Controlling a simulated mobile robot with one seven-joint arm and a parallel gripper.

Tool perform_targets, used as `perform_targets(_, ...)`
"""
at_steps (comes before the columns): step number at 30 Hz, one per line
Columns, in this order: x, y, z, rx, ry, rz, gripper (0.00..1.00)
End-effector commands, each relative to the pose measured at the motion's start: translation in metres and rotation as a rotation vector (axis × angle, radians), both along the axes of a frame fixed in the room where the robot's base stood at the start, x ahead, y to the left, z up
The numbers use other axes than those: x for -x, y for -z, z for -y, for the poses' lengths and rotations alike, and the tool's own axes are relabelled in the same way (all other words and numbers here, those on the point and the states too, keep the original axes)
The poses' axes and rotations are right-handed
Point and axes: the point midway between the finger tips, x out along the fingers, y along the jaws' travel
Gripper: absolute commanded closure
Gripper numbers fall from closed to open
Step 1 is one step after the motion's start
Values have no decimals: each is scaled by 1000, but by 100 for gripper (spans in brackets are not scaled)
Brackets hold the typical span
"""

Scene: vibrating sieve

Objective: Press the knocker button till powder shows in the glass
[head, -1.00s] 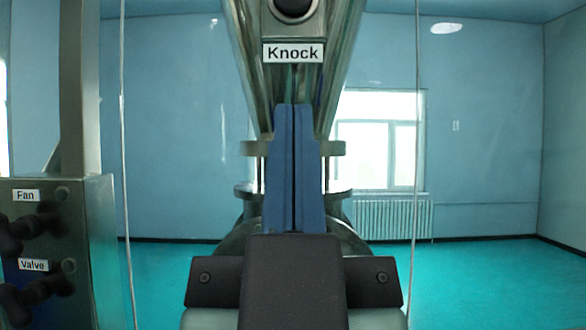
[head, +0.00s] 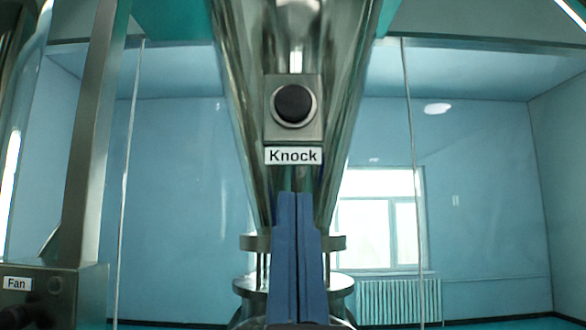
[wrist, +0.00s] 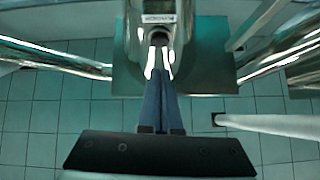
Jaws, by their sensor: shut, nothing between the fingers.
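The knocker button (head: 293,105) is a round black button in a metal ring on a square plate, fixed to the front of the shiny metal hopper (head: 240,60). A white "Knock" label (head: 293,156) sits just below it. My gripper (head: 294,197) has two blue fingers, shut with nothing between them. In the head view its tips are below the label, apart from the button in the picture. In the wrist view my gripper (wrist: 161,75) points toward metal parts. I cannot make out the glass or any powder.
A metal control box with a "Fan" label (head: 17,283) stands at lower left, with a metal post (head: 92,150) rising from it. Thin pale vertical lines run on both sides of the hopper. A window (head: 380,225) and radiator (head: 398,299) are behind.

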Motion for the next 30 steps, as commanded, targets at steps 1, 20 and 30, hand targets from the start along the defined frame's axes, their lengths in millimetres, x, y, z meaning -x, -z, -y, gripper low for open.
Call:
perform_targets(1,-1,-17,2,-31,-37,8,100)
perform_targets(20,-9,-136,-3,-368,-473,-40,100)
perform_targets(30,-9,-137,-3,-374,-481,-42,100)
